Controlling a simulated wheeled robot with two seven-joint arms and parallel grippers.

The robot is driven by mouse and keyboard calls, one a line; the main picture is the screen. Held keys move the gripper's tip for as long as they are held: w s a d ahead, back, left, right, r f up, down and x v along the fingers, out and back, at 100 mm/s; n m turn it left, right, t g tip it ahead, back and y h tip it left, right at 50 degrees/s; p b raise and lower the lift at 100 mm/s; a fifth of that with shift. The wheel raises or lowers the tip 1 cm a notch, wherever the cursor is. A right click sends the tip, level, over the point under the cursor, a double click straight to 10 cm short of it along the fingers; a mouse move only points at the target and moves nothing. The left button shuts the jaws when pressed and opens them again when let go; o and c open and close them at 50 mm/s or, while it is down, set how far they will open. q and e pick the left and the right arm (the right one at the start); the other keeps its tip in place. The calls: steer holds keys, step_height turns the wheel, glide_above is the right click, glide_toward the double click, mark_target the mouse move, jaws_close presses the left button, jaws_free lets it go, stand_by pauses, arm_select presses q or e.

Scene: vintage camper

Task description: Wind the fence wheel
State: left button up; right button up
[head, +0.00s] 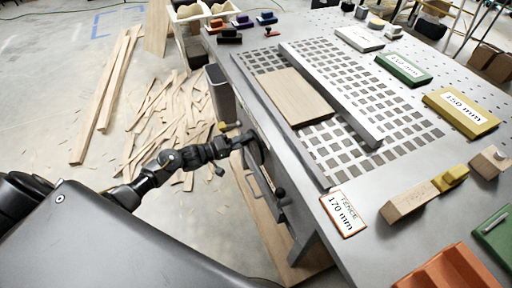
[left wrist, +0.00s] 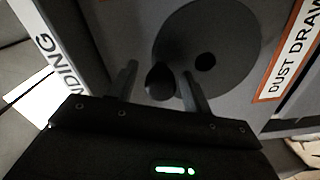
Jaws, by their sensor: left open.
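The fence wheel (head: 256,149) is a dark disc on the side of the grey machine table. In the left wrist view the wheel (left wrist: 215,35) fills the upper middle, with a round dark hole in its face. A dark rounded knob (left wrist: 160,80) stands out from it. My left gripper (head: 238,143) is at the wheel. In the left wrist view its open fingers (left wrist: 159,78) stand on either side of the knob; I cannot tell whether they touch it. The grey fence bar (head: 330,92) lies across the slotted table top. A card (head: 343,213) reads "FENCE 170 mm".
A wooden board (head: 293,97) lies beside the fence. Labelled green (head: 403,68) and yellow (head: 461,111) blocks stand on the table's right. A dust drawer label (left wrist: 293,50) is right of the wheel. Wood scraps (head: 170,115) litter the floor at left.

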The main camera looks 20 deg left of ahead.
steer(key=shift+w, duration=0.15)
arm_select(q)
steer(key=p+v, duration=0.2)
steer(key=v, duration=0.3)
arm_select(e)
step_height(320, 180, up, 2)
steer(key=shift+d, duration=0.1)
stand_by(0.6)
arm_select(q)
steer(key=b+v, duration=0.1)
steer(key=v, duration=1)
arm_select(e)
steer(key=shift+s+f, duration=0.2)
steer(key=shift+f, duration=0.35)
